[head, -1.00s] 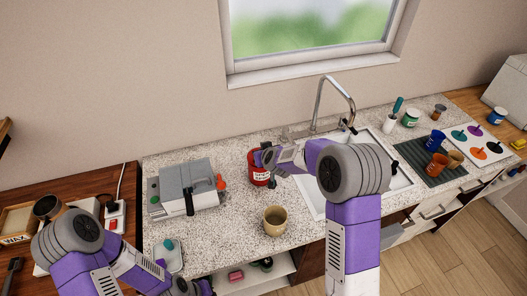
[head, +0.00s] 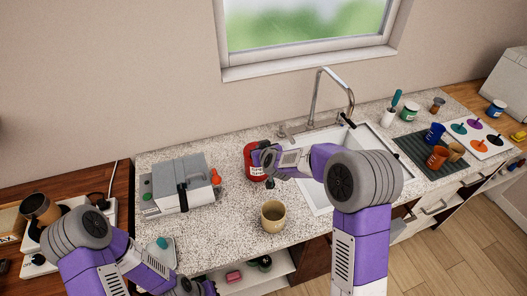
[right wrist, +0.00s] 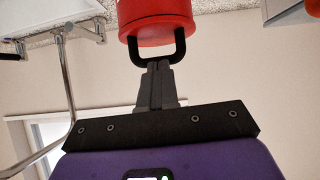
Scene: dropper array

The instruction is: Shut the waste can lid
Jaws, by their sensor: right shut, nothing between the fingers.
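The red can (head: 251,165) with a white label stands on the speckled counter, left of the sink. In the right wrist view the red can (right wrist: 158,15) shows large at the top edge, with a black loop handle (right wrist: 181,46). I cannot tell how its lid sits. My right gripper (right wrist: 158,70) is shut and empty, its tips at the black loop, touching it or just short of it. In the head view my right wrist partly covers the can. My left arm is at the lower left; its fingers do not show.
A grey box-shaped appliance (head: 180,185) stands left of the can. A tan cup (head: 273,216) stands in front of it, near the counter edge. The sink (head: 318,194) and tap (head: 316,100) lie to the right, then a dark mat (head: 418,154) with cups.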

